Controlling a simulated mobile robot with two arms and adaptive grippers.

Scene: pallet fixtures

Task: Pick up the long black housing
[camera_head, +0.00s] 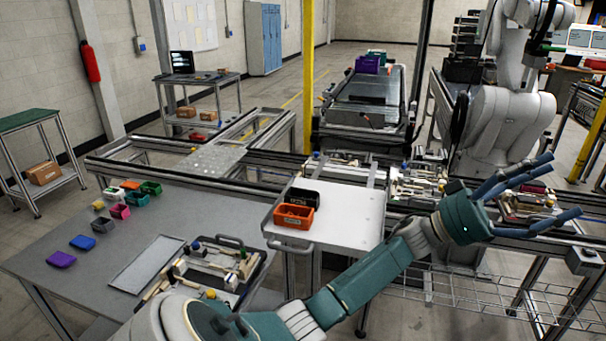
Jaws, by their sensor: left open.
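My left gripper (562,188) reaches across from the bottom of the view to the right side. Its blue-grey fingers are spread open and look empty. They are over or in front of a pallet fixture (528,203) with small parts on the rail line. The fingers and hand cover part of this fixture, and I cannot clearly make out a long black housing there. A second pallet fixture (415,185) with mixed parts sits left of the hand. My right gripper is not in view.
A white cart top (345,213) holds an orange bin (293,216) and a black bin (300,196). A grey table (60,235) at left carries small coloured bins and a parts tray (262,262). A white robot arm (508,120) stands behind the rails. A wire shelf (480,297) lies below.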

